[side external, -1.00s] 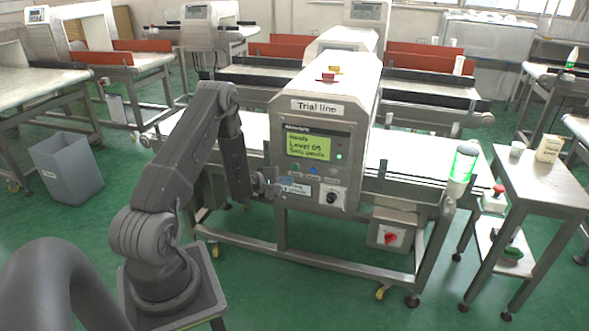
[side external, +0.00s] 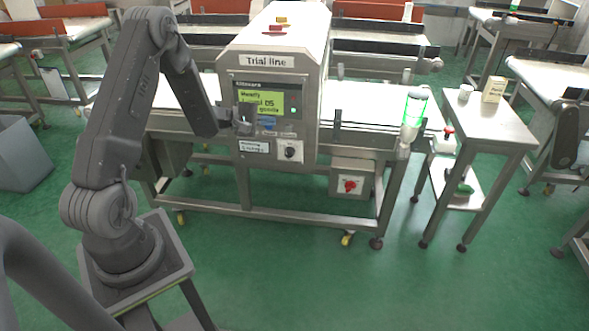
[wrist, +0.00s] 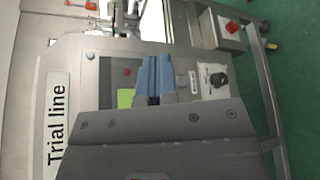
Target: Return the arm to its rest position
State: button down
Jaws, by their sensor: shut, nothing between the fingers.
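My gripper (side external: 243,122) is shut and empty at the end of my bent arm. In the side view it overlaps the lower left of the control panel's lit green screen (side external: 268,103). I cannot tell whether it touches the panel. The detector housing carries a "Trial line" sign (side external: 266,60). In the wrist view the picture is turned sideways, and my gripper (wrist: 152,62) shows its blue fingers together in front of the panel. They hide part of the screen (wrist: 125,98). The black knob (wrist: 218,79) shows beside them.
The conveyor frame stands close by, with a red switch box (side external: 350,183) below it. A lit green beacon (side external: 414,106) and a side table (side external: 495,125) with a cup and a box are to the right. Green floor (side external: 290,270) in front is open.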

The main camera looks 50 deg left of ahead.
jog(key=s+d+r+m+g+h, duration=0.25)
jog(key=d+r+m+g, duration=0.35)
jog(key=d, duration=0.5)
jog(key=s+d+r+m+g+h, duration=0.25)
jog(key=s+d+r+m, duration=0.2)
jog(key=d+r, duration=0.55)
jog(key=s+d+r+m+y, duration=0.1)
jog(key=s+d+m+y, duration=0.2)
jog(key=s, duration=0.6)
jog(key=s+d+r+m+y, duration=0.2)
jog(key=s+m+y, duration=0.3)
jog(key=s+y, duration=0.2)
jog(key=shift+s+d+m+y, duration=0.35)
jog(key=shift+s+d+y, duration=0.05)
jog(key=shift+s, duration=0.7)
jog(key=shift+r, duration=0.1)
dwell(3.1)
